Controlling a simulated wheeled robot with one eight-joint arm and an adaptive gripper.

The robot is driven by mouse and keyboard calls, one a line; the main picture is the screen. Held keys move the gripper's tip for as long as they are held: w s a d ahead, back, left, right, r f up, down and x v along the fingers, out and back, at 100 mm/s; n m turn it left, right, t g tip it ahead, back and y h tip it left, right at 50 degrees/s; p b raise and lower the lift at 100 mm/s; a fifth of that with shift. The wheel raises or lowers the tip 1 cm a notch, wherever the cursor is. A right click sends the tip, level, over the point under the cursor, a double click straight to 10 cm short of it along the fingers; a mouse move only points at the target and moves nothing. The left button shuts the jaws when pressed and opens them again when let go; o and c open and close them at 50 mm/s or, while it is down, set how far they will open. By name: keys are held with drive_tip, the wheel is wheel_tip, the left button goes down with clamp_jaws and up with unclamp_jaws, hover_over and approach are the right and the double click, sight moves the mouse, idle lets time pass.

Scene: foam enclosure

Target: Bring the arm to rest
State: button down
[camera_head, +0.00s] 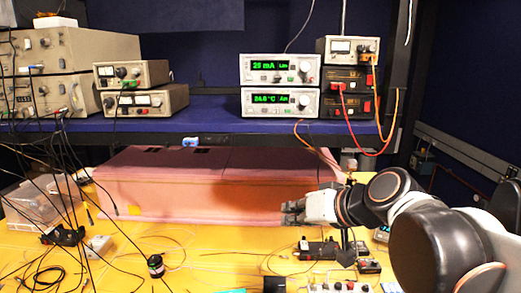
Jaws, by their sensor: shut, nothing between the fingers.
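My gripper (293,212) is at the right of the middle, shut and empty, pointing left in front of the long pink foam enclosure (155,190). It appears above the yellow table; whether it touches the foam I cannot tell. My arm reaches in from the right edge, its large dark and white links bent and covering the right part of the table. The foam enclosure's top and front look closed.
A blue shelf (215,128) above carries instruments, including two lit displays (280,70). Orange and red cables (376,100) hang at its right. Small electronics (318,248) sit below my gripper. Black cables (65,180) and a clear plastic box (38,200) crowd the left.

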drive_tip(key=s+d+f+h+b, duration=0.2)
drive_tip(key=s+d+f+b, duration=0.2)
drive_tip(key=f, duration=0.6)
drive_tip(key=s+d+f+m+g+h+b, duration=0.1)
drive_tip(key=s+d+f+b, duration=0.4)
drive_tip(key=f, duration=0.5)
drive_tip(key=s+d+f+g+h+b, duration=0.1)
drive_tip(key=s+d+f+h+b, duration=0.2)
drive_tip(key=s+f+b, duration=0.3)
wheel_tip(320, 180, down, 4)
drive_tip(key=shift+d+m+h+b, duration=0.3)
drive_tip(key=shift+d+h+b, duration=0.1)
drive_tip(key=shift+d+b, duration=0.3)
drive_tip(key=shift+s+a+r, duration=0.1)
drive_tip(key=shift+r, duration=0.05)
